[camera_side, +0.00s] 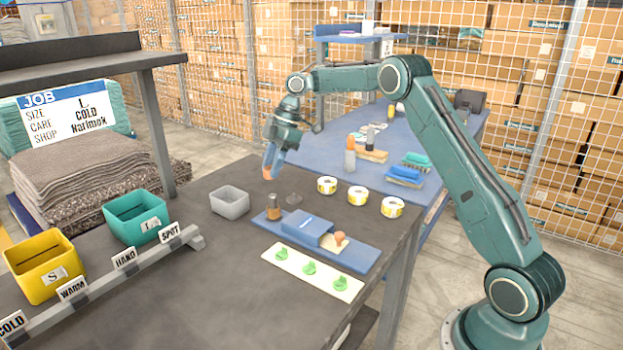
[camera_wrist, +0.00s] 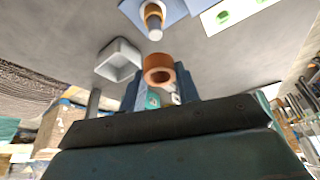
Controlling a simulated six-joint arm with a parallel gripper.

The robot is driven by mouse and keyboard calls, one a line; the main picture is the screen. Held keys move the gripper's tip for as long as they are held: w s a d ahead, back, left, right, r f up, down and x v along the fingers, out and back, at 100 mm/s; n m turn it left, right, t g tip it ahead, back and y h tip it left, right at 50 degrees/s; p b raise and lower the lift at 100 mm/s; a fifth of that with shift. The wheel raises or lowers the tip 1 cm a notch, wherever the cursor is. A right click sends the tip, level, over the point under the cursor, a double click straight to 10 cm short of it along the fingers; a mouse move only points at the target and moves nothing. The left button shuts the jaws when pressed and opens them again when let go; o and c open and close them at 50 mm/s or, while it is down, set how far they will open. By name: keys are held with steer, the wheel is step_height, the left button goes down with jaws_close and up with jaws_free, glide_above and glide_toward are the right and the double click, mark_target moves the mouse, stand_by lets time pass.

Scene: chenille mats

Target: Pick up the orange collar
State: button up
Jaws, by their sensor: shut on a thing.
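The orange collar (camera_wrist: 159,68) is a short orange-brown ring with an open bore. My gripper (camera_wrist: 160,92) is shut on it, with the blue fingers on either side of it in the wrist view. In the side view my gripper (camera_side: 271,165) points down, and the collar (camera_side: 267,173) shows at the fingertips, above the dark table. In the side view a brown peg-like piece (camera_side: 274,213) stands at the left end of a blue board (camera_side: 349,256). In the wrist view a brown ring with a pale post (camera_wrist: 154,20) shows on the board.
A grey open bin (camera_side: 229,200) stands left of the board. Three tape rolls (camera_side: 327,186) sit behind the board, and a pale card with green pieces (camera_side: 311,272) lies in front. Teal (camera_side: 136,216) and yellow (camera_side: 45,266) bins stand at left. The table's front middle is clear.

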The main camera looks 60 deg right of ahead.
steer(key=shift+r, duration=0.45)
